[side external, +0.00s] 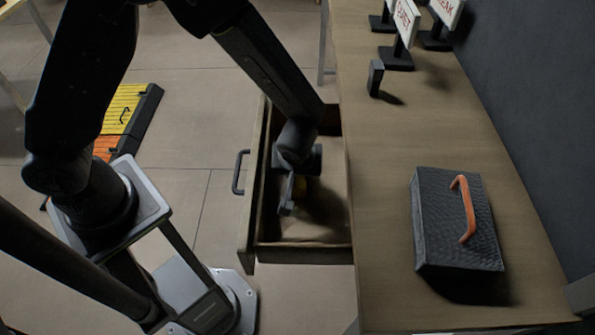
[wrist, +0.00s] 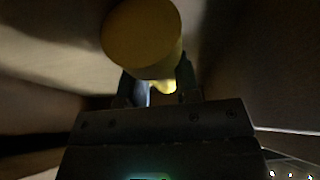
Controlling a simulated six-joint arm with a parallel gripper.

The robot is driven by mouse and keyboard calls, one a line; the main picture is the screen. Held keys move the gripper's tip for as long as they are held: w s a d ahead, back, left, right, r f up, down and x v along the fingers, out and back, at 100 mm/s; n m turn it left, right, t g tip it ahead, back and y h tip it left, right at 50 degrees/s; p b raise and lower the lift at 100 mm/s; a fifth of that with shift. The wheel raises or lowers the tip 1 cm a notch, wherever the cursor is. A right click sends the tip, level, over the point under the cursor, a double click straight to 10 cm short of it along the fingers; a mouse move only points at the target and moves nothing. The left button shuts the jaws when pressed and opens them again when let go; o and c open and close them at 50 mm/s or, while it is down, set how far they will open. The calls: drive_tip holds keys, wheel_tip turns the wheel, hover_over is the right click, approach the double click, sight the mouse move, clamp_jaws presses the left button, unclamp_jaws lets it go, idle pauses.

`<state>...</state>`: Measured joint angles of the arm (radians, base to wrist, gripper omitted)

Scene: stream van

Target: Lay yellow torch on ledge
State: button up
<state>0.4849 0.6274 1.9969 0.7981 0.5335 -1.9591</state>
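The yellow torch shows in the wrist view as a large dull yellow round end (wrist: 142,38), close to the camera and in front of the fingers. My gripper (side external: 291,194) reaches down into the drawer at the torch. Its fingers (wrist: 160,88) are apart, with yellow showing between them. I cannot tell whether they press on the torch. The ledge is not clearly identifiable; a long wooden counter top (side external: 400,140) runs beside the drawer.
A dark textured box with an orange handle (side external: 455,225) sits on the counter. A small dark upright block (side external: 375,77) and signs on black stands (side external: 398,50) stand farther back. The counter between block and box is clear. Yellow and orange ramps (side external: 122,108) lie on the floor.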

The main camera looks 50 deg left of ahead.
clamp_jaws()
drive_tip(key=shift+r, duration=0.1)
